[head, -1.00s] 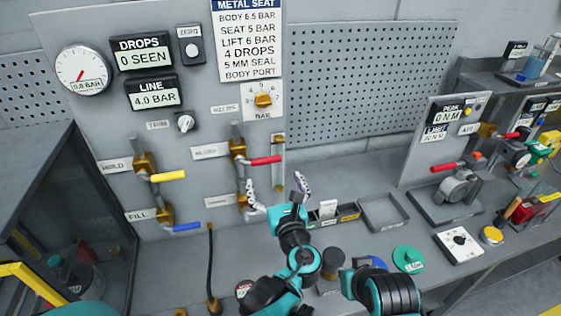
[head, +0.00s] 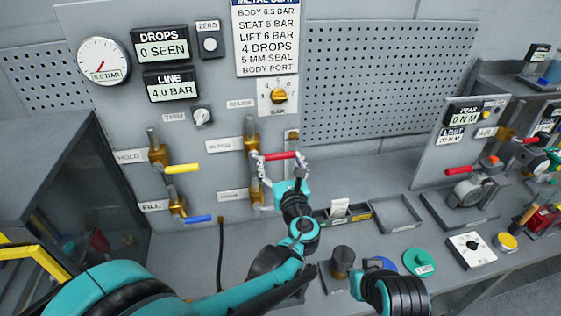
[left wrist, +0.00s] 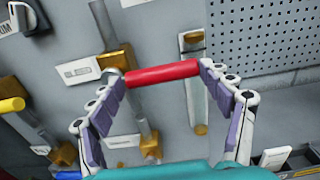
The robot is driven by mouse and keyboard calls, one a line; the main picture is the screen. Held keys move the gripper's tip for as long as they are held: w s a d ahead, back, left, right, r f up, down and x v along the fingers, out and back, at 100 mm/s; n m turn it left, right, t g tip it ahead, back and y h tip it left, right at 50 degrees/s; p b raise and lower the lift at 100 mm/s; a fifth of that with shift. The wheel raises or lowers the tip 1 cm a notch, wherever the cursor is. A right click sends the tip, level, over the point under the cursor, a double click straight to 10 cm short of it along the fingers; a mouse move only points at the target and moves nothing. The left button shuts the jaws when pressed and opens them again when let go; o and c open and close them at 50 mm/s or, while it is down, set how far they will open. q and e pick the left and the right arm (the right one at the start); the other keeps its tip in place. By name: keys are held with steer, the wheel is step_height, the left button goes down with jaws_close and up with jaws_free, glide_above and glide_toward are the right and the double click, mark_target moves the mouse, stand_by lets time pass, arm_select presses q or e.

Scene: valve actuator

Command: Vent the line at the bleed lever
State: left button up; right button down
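The bleed lever (head: 281,156) has a red handle that points right from a brass valve on the grey panel. My left gripper (head: 282,163) is at this handle with its fingers apart. In the left wrist view the red handle (left wrist: 162,74) lies crosswise between the fingertips of my gripper (left wrist: 160,80), one fingertip near each end. The fingers are not closed on it; whether they touch it I cannot tell. The line display (head: 171,86) reads 4.0 BAR. The round gauge (head: 103,62) has a red needle. My right gripper is not visible.
A yellow hold handle (head: 183,168) and a blue fill handle (head: 199,218) are on the panel's left. A brass regulator knob (head: 279,96) is above the bleed lever. An empty tray (head: 397,213) and a green disc (head: 419,262) are on the bench at right.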

arm_select(q)
steer(key=shift+d+r, duration=0.1)
steer(key=shift+d, duration=0.05)
steer(key=shift+c, duration=0.6)
steer(key=shift+r, duration=0.1)
steer(key=r+n, duration=0.1)
steer(key=n, duration=0.1)
steer(key=a+r+n+p, duration=0.1)
steer(key=r+n, duration=0.1)
steer(key=n, duration=0.1)
steer(key=a+r+n+p, duration=0.1)
steer(key=r+n, duration=0.1)
steer(key=n, duration=0.1)
steer(key=shift+s, duration=0.1)
steer(key=n, duration=0.1)
steer(key=a+r+n, duration=0.1)
steer(key=n, duration=0.1)
steer(key=a+n+p, duration=0.1)
steer(key=shift+s+a+r+n, duration=0.1)
steer(key=shift+s+r+n, duration=0.1)
steer(key=shift+r+n, duration=0.15)
steer(key=shift+c, duration=0.2)
steer(key=shift+s+a+r+n, duration=0.15)
steer(key=shift+a+n, duration=0.55)
steer(key=shift+n, duration=0.55)
steer(key=shift+s+a+r+n, duration=0.1)
steer(key=shift+a+n, duration=0.55)
steer(key=shift+n, duration=0.55)
